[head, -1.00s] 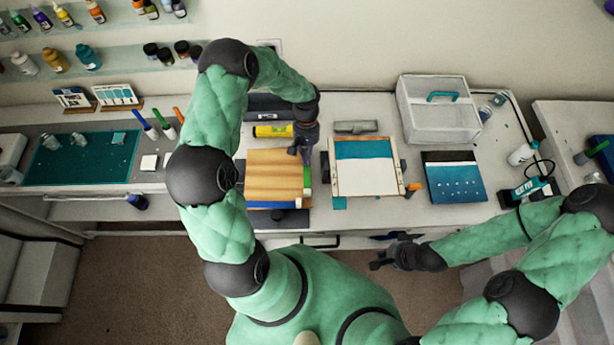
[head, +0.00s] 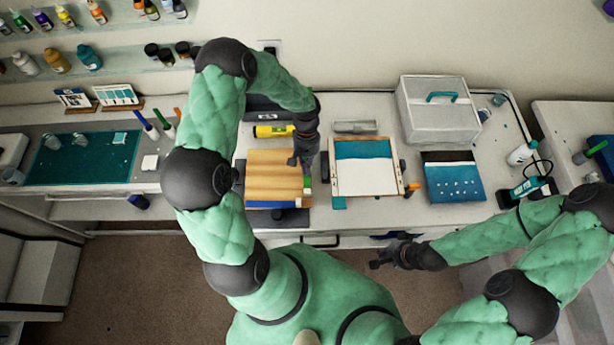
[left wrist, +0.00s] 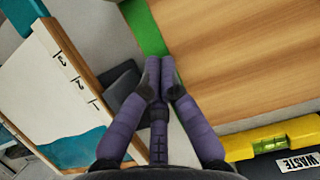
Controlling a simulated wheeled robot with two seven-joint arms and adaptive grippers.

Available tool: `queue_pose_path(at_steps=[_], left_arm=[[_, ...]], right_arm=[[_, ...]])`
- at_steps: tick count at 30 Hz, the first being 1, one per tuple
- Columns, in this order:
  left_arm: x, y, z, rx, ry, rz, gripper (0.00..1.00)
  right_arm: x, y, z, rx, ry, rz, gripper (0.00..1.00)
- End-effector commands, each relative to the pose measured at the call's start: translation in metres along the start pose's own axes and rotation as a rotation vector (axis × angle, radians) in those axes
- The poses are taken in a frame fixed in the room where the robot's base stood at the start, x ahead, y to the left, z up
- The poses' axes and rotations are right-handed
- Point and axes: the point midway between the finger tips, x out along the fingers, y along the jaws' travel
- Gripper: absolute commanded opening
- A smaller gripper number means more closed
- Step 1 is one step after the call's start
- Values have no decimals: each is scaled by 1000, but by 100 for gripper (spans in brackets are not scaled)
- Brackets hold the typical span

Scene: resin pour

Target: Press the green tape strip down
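The wooden board (head: 265,172) lies on the bench, with the green tape strip (head: 307,183) along its right edge. The strip also shows in the left wrist view (left wrist: 146,30), running along the board's edge up to my fingertips. My left gripper (head: 294,162) is over the right side of the board, at the strip's far part, which it hides. In the left wrist view its fingertips (left wrist: 165,68) are together and hold nothing visible. I cannot tell whether they touch the tape. My right gripper (head: 378,264) hangs in front of the bench; its fingers are too small to judge.
A yellow level (head: 272,131) lies behind the board. A framed panel with blue and white (head: 365,180) is close on the right. A blue strip (head: 262,204) crosses the board's front edge. A clear box (head: 437,110) and a blue panel (head: 455,182) are further right.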

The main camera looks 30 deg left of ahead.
Motion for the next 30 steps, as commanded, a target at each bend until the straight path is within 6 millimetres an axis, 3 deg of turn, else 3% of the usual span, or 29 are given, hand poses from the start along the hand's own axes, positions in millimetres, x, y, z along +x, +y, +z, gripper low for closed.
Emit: queue_pose_path(at_steps=[30], left_arm=[[8,0,27,0,4,1,0]], right_arm=[[-4,-1,0,0,0,0,0]])
